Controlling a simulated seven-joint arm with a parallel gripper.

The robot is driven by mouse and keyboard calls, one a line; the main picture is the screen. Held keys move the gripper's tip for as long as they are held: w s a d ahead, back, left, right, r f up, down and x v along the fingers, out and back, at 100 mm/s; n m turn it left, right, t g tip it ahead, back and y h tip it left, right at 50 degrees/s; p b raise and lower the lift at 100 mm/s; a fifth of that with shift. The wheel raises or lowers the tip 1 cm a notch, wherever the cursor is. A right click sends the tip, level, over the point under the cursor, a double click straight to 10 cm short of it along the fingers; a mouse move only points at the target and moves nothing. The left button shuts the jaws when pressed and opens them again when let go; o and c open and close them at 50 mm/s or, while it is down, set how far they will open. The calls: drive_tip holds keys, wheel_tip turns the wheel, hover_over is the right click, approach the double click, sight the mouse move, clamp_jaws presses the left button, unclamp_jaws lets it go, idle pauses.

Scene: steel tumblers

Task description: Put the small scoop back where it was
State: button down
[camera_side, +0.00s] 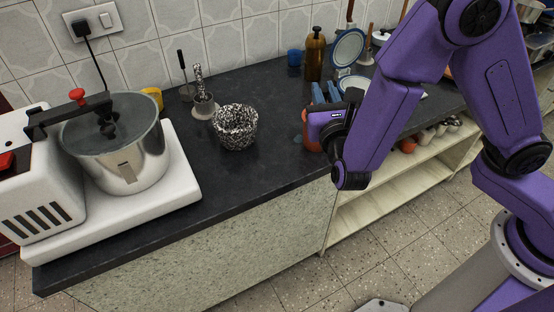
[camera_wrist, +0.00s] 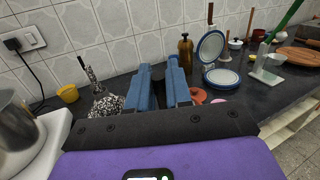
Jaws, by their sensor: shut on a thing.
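My gripper (camera_wrist: 159,78) hangs over the dark counter, its blue fingers a little apart with a dark thing between them. That thing (camera_wrist: 158,74) is mostly hidden, and its shape is not clear; I take it to be the small scoop. In the side view the gripper (camera_side: 326,93) is at the right part of the counter, partly covered by my own wrist; the held thing cannot be made out there. A round grey holder (camera_side: 204,108) with a speckled handle rising from it stands near the wall at left. A black-handled utensil (camera_side: 183,70) stands beside it.
A black-and-white speckled bowl (camera_side: 235,128) stands left of my gripper. An orange-red object (camera_side: 311,140) is close below it. A brown bottle (camera_side: 314,55) and blue-rimmed plates (camera_side: 347,48) stand behind. A pot on a white appliance (camera_side: 115,150) fills the left end. Counter in front of the bowl is clear.

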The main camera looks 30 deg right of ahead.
drive_tip(key=shift+s+d+n+y, duration=0.5)
drive_tip(key=shift+s+n+y, duration=0.4)
drive_tip(key=shift+s+y, duration=1)
drive_tip(key=w+a+f, duration=0.3)
drive_tip(key=w+f, duration=0.3)
drive_tip(key=w+a+f, duration=0.2)
drive_tip(key=w+f, duration=0.4)
drive_tip(key=f, duration=0.1)
drive_tip(key=shift+w+a+f, duration=0.25)
drive_tip(key=shift+a+f, duration=0.05)
drive_tip(key=shift+a, duration=0.1)
drive_tip(key=shift+f, duration=0.15)
drive_tip(key=c, duration=1)
unclamp_jaws()
drive_tip(key=shift+c, duration=0.2)
